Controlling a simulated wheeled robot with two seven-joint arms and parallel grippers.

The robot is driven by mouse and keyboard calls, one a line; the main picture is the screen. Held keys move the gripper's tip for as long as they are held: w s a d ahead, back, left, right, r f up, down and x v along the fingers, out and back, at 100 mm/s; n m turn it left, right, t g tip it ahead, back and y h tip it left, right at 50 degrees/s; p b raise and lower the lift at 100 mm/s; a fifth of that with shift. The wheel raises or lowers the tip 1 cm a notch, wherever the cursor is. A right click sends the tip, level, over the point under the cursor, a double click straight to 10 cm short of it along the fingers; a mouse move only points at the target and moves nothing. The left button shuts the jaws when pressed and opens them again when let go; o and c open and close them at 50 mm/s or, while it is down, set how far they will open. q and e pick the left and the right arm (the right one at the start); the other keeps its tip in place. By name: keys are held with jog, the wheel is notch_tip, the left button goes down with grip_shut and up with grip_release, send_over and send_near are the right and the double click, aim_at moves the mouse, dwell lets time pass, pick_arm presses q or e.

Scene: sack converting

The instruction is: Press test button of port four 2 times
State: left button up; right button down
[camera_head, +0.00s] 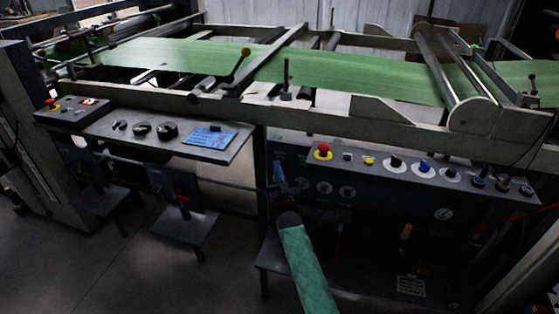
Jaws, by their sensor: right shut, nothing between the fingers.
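My right gripper (279,168) is shut and empty. Its arm, in a green quilted sleeve, comes up from the bottom middle. The fingertips are in front of the machine, just left of the right-hand control panel (480,188). No label is readable, so I cannot tell which is the test button of port four. My left gripper is not in view.
A left-hand control panel (100,122) carries another red mushroom button (51,104), black knobs and a blue card (209,137). Green web material (330,75) runs across the machine behind a pale rail (300,118). Open grey floor (90,270) lies at lower left.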

jog(key=shift+w, duration=0.15)
jog(key=shift+w+d, duration=0.15)
jog(key=shift+w, duration=0.05)
jog(key=shift+w+d+b, duration=0.1)
jog(key=shift+w+b, duration=0.2)
jog(key=shift+w, duration=0.1)
dwell(0.8)
jog(key=shift+s, duration=0.15)
jog(key=shift+s+a+p, duration=0.25)
jog(key=shift+s+p, duration=0.15)
jog(key=shift+s, duration=0.3)
jog(key=shift+s, duration=0.1)
jog(key=s, duration=0.1)
jog(key=s+a+p, duration=0.1)
jog(key=s, duration=0.1)
jog(key=s+p, duration=0.1)
jog(key=shift+s+a, duration=0.25)
jog(key=shift+a, duration=0.05)
dwell(0.3)
